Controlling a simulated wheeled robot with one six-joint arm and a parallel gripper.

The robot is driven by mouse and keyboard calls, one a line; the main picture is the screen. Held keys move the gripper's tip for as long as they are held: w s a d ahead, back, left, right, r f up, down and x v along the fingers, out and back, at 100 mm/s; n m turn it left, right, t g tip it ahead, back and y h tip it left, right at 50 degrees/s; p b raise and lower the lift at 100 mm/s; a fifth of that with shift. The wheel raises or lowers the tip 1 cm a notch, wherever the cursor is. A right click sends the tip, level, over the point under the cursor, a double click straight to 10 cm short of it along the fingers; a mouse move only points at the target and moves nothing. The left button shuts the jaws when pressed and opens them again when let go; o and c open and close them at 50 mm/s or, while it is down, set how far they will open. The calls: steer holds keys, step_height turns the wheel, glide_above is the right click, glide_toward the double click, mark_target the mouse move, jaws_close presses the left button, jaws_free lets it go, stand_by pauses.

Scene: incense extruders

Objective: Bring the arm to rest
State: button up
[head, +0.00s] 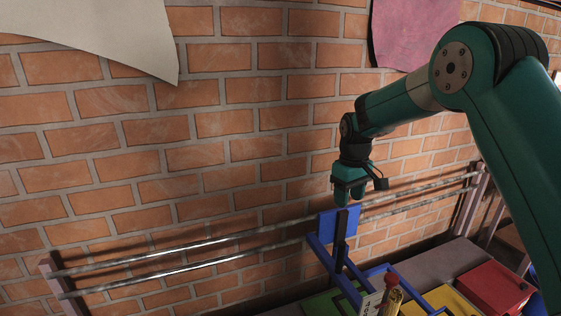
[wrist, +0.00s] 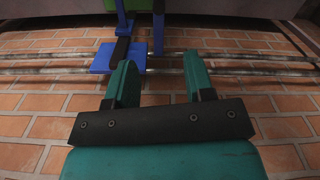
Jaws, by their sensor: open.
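My arm, green with dark joints, reaches in from the right in the head view. My gripper (head: 347,200) hangs above a blue plate on the rails, in front of the brick wall. In the wrist view my gripper (wrist: 158,82) has its two green fingers spread wide apart. Nothing is between the fingers.
Two metal rails (head: 190,258) run along the brick wall (head: 240,120). A blue frame with a plate (head: 327,224) stands at the rails; the plate also shows in the wrist view (wrist: 103,60). A red box (head: 492,287) sits at lower right.

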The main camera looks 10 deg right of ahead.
steer(key=s+a+r+n+y+p, duration=0.1)
steer(key=s+a+r, duration=0.25)
steer(key=s, duration=0.45)
steer(key=s+a+r+y+p, duration=0.1)
steer(key=s+a+r, duration=0.2)
steer(key=s+r, duration=0.3)
steer(key=s+a+r+n+y, duration=0.1)
steer(key=s+a+r, duration=0.3)
steer(key=s, duration=0.5)
steer(key=s+a+y+p, duration=0.1)
steer(key=s+a, duration=0.1)
steer(key=s, duration=1.1)
steer(key=shift+r, duration=0.2)
